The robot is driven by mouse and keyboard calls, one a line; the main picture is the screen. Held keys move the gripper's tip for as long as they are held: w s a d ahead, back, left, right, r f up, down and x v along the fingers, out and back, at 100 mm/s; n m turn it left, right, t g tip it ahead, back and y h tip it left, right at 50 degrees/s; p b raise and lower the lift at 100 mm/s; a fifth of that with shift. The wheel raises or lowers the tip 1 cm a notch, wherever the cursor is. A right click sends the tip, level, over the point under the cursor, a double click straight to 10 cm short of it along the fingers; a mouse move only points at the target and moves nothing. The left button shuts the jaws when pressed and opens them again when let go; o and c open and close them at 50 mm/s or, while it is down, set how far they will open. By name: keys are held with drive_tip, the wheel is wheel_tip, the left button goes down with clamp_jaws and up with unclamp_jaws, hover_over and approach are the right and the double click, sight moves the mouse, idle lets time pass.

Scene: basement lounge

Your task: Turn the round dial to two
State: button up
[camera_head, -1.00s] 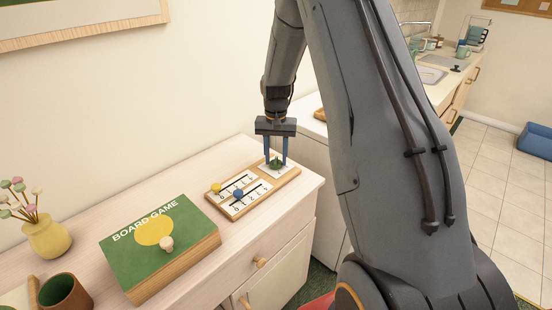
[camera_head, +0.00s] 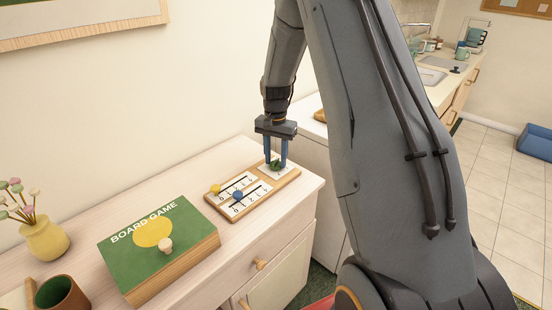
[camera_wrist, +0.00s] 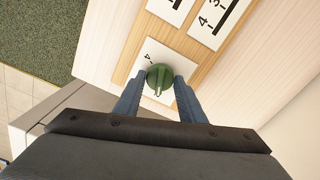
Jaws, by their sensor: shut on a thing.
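The round dial is green and sits on a white plate at the far right end of a wooden panel (camera_head: 228,213). The dial (camera_head: 275,163) shows between my fingers in the head view. In the wrist view the dial (camera_wrist: 160,77) has a raised ridge with a pale line pointing toward my palm. A "4" shows on the plate beside it; the other dial marks are hidden by my fingers. My gripper (camera_wrist: 160,88) points down and is shut on the dial, one blue finger on each side.
The panel also bears two sliders with number scales, one with a yellow knob (camera_head: 216,189) and one with a blue knob (camera_head: 238,195). A green board game box (camera_head: 160,245) and a yellow vase (camera_head: 45,240) stand to the left on the dresser.

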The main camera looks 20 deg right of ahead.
sight(276, 161)
drive_tip(key=o, duration=1)
drive_tip(key=shift+o, duration=0.2)
drive_tip(key=shift+r, duration=0.1)
wheel_tip(276, 161, up, 8)
drive_tip(key=shift+f+b, duration=0.15)
drive_tip(key=shift+b, duration=0.9)
drive_tip(key=s+a+n, duration=0.4)
drive_tip(key=s+a, duration=0.2)
drive_tip(key=s, duration=0.7)
drive_tip(key=s+a+n+t, duration=0.1)
drive_tip(key=s+a+n, duration=0.4)
drive_tip(key=s, duration=0.9)
drive_tip(key=shift+a+f+n, duration=0.3)
drive_tip(key=shift+a, duration=0.5)
